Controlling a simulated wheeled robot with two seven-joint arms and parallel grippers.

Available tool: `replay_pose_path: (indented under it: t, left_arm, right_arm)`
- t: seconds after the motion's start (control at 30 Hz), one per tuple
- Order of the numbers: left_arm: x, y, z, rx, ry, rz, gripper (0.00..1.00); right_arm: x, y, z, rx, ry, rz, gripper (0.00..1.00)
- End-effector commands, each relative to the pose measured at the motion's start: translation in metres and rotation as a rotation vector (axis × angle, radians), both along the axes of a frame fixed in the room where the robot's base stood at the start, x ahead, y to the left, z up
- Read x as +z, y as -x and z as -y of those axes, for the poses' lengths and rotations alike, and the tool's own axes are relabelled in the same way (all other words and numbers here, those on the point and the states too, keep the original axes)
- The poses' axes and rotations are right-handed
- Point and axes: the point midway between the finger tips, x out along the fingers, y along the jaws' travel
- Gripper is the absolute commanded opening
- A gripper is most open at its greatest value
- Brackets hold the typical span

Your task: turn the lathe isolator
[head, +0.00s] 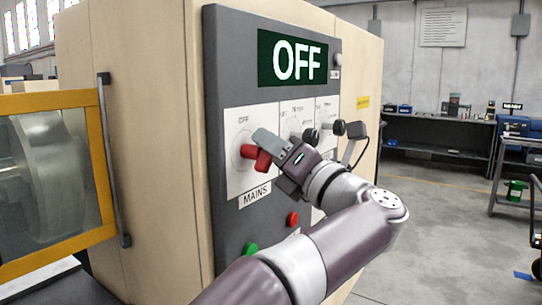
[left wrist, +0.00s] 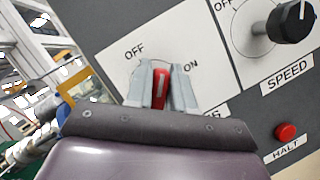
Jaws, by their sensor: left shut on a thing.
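The lathe isolator is a red handle (head: 249,152) on a white plate marked MAINS, with OFF above it. My left gripper (head: 266,150) is shut on this handle, coming from the right and hiding part of the plate. In the left wrist view the red handle (left wrist: 160,88) sits between the two grey fingers (left wrist: 161,92). Its white line points up between the OFF and ON labels in that picture. The display (head: 293,60) above reads OFF. My right gripper is in neither view.
A green button (head: 251,248) and a red HALT button (left wrist: 286,132) sit below on the grey panel. A black SPEED knob (left wrist: 290,24) is beside the isolator. A yellow-framed guard (head: 104,170) with a black bar stands left. A workbench (head: 440,121) stands far right.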

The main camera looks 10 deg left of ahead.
Motion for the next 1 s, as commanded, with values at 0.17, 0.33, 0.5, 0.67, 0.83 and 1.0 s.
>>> replay_pose_path:
  t: [0.17,0.33,0.5,0.67,0.83,1.0]
  left_arm:
    - [-0.006,-0.003,0.001,0.003,-0.054,-0.164,0.0]
    - [-0.006,-0.004,0.002,0.004,-0.111,-0.318,0.0]
    - [-0.007,-0.005,0.002,0.005,-0.165,-0.467,0.0]
    - [-0.009,-0.006,0.002,0.004,-0.21,-0.594,0.0]
    - [-0.011,-0.006,0.002,0.005,-0.251,-0.703,0.0]
    - [-0.013,-0.006,0.002,0.004,-0.279,-0.782,0.0]
  right_arm:
    - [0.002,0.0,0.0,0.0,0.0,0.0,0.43]
    - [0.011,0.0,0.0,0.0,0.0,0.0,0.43]
    - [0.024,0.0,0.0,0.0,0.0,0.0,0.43]
    - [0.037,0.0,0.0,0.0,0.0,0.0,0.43]
    - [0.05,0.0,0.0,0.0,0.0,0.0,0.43]
    - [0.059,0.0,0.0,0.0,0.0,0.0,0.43]
